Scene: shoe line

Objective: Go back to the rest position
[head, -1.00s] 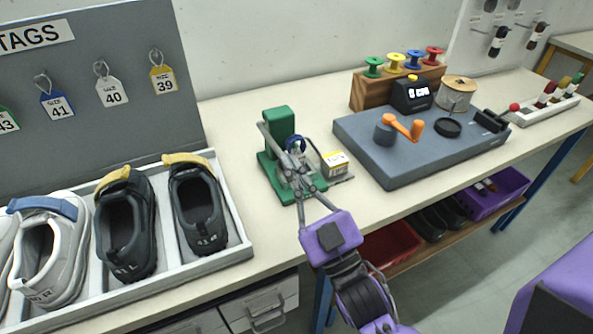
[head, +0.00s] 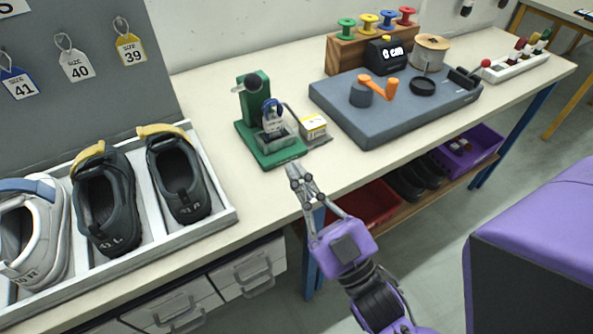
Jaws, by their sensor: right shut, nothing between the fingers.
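My right gripper (head: 296,172) is shut and empty. Its fingertips are at the front edge of the workbench, just in front of the green press (head: 270,130), and appear apart from it. The purple wrist and dark arm links behind it run down to the bottom of the head view. My left gripper is not in view.
The workbench (head: 245,187) holds a shoe tray (head: 226,214) at left and a grey board (head: 395,115) with an orange handle at right. A small yellow-white box (head: 313,127) stands beside the press. Below are drawers (head: 250,275), a red bin (head: 372,205) and a purple bin (head: 480,150).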

